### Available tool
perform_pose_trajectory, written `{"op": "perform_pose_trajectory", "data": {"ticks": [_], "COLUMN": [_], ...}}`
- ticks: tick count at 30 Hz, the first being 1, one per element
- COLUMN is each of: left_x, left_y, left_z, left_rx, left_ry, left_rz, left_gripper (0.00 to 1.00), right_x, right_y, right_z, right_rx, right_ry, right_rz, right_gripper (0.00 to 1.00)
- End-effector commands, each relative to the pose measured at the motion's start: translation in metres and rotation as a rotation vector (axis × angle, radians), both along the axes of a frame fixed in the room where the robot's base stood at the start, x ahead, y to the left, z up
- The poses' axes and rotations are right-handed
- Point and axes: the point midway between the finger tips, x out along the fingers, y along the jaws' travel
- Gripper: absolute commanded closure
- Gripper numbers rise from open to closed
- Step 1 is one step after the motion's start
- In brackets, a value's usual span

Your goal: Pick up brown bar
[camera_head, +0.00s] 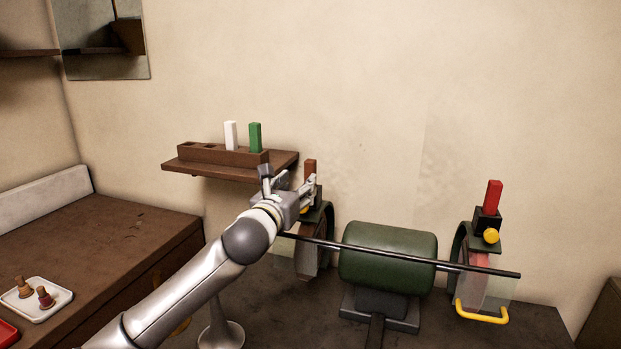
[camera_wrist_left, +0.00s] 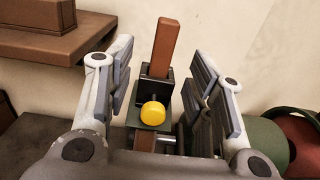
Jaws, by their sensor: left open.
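The brown bar (camera_head: 310,168) stands upright in a dark holder on top of the left wheel guard of the bench machine. In the left wrist view the brown bar (camera_wrist_left: 165,47) rises from the black holder (camera_wrist_left: 156,86), with a yellow knob (camera_wrist_left: 152,113) in front of it. My left gripper (camera_head: 289,182) is open at the holder, and partly covers it in the head view. In the wrist view the fingers of my left gripper (camera_wrist_left: 163,85) stand on either side of the bar and holder, with gaps on both sides. My right gripper is not in view.
A wall shelf (camera_head: 185,167) carries a rack with a white bar (camera_head: 230,135) and a green bar (camera_head: 255,137), just left of my gripper. A red bar (camera_head: 493,197) stands on the right guard. The green motor housing (camera_head: 388,257) and a long black rod (camera_head: 450,266) lie between the guards.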

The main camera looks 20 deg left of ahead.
Motion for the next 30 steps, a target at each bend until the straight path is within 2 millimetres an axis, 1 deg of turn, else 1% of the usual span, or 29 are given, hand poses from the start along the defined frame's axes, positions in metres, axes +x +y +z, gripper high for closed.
{"op": "perform_pose_trajectory", "data": {"ticks": [1, 3, 5, 8, 11, 13, 16, 18, 20, 23, 27, 30], "left_x": [0.007, 0.015, 0.02, 0.024, 0.028, 0.034, 0.047, 0.055, 0.062, 0.071, 0.076, 0.076], "left_y": [0.0, -0.001, -0.001, -0.001, -0.002, -0.003, -0.005, -0.007, -0.007, -0.007, -0.007, -0.007], "left_z": [0.002, 0.002, 0.001, 0.0, 0.001, 0.001, 0.002, 0.001, 0.001, 0.0, -0.001, -0.001], "left_rx": [-0.003, -0.004, -0.004, -0.002, -0.003, -0.005, -0.006, -0.007, -0.004, -0.004, -0.002, -0.002], "left_ry": [0.001, 0.001, 0.001, 0.002, 0.001, 0.002, 0.003, 0.004, 0.001, 0.0, 0.001, 0.0], "left_rz": [0.001, 0.001, 0.001, 0.001, 0.0, 0.001, 0.001, 0.0, 0.001, 0.001, 0.0, 0.0], "left_gripper": [0.52, 0.52, 0.52, 0.52, 0.52, 0.52, 0.52, 0.52, 0.52, 0.52, 0.52, 0.52], "right_x": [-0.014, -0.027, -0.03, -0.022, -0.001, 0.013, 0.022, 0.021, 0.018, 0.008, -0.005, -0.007], "right_y": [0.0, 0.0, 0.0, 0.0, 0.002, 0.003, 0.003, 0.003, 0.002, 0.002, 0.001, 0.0], "right_z": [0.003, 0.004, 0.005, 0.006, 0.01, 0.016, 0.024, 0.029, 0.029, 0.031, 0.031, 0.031], "right_rx": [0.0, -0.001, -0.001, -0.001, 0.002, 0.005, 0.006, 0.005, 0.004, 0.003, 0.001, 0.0], "right_ry": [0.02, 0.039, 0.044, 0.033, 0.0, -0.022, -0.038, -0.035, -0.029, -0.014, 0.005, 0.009], "right_rz": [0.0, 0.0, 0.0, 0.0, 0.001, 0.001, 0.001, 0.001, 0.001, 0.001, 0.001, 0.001], "right_gripper": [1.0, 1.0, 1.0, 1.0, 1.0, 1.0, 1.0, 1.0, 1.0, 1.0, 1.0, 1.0]}}
